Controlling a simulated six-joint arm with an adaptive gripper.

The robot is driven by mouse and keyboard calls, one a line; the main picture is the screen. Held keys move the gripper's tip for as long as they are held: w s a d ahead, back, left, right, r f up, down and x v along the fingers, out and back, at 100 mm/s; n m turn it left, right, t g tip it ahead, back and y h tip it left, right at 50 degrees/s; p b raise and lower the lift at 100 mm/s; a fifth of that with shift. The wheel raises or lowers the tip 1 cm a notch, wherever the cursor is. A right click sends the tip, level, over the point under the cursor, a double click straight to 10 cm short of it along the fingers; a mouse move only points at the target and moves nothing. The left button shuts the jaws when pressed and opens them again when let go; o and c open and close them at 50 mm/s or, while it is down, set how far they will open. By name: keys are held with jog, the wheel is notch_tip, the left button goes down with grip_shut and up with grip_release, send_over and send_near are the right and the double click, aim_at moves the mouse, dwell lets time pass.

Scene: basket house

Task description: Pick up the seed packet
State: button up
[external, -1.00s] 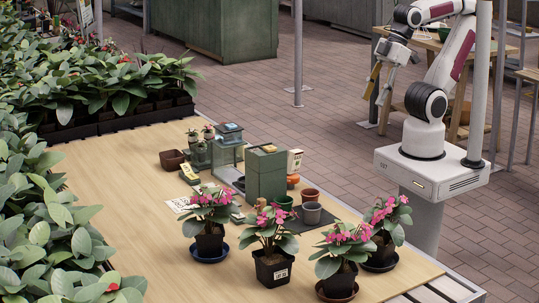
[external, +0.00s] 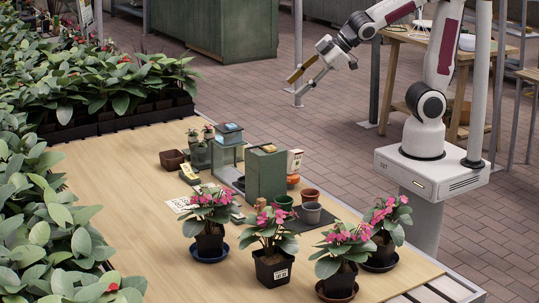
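A small upright white packet with reddish print (external: 295,159), which looks like the seed packet, stands just behind and to the right of a dark green box on the table. Its lower part is partly hidden, and its print is too small to read. My gripper (external: 297,85) is in the air above and behind the table items, higher in the picture than the packet and apart from it. Its two fingers, one tan and one grey, are spread with nothing between them.
The green box (external: 265,178) and a glass case (external: 224,155) stand left of the packet. Small pots (external: 311,212) and several pink-flowered plants (external: 270,231) stand in front. The wooden table (external: 120,185) is bare at left; dense foliage (external: 35,200) borders it.

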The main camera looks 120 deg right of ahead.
jog(key=w+d+f+n+t+y, duration=0.1)
jog(key=w+d+f+n, duration=0.15)
jog(key=d+f, duration=0.45)
jog(key=w+d+f+n+t+y, duration=0.1)
jog(key=w+d+f+t, duration=0.15)
jog(key=d+f, duration=0.55)
jog(key=n+t+y, duration=0.3)
jog(key=t+y, duration=0.2)
jog(key=y, duration=0.5)
send_near(294, 162)
jog(key=shift+w+d+m, duration=0.25)
jog(key=shift+w+d, duration=0.15)
jog(key=shift+d, duration=0.15)
jog(key=shift+w, duration=0.1)
jog(key=shift+x, duration=1.25)
jog(key=shift+f, duration=0.1)
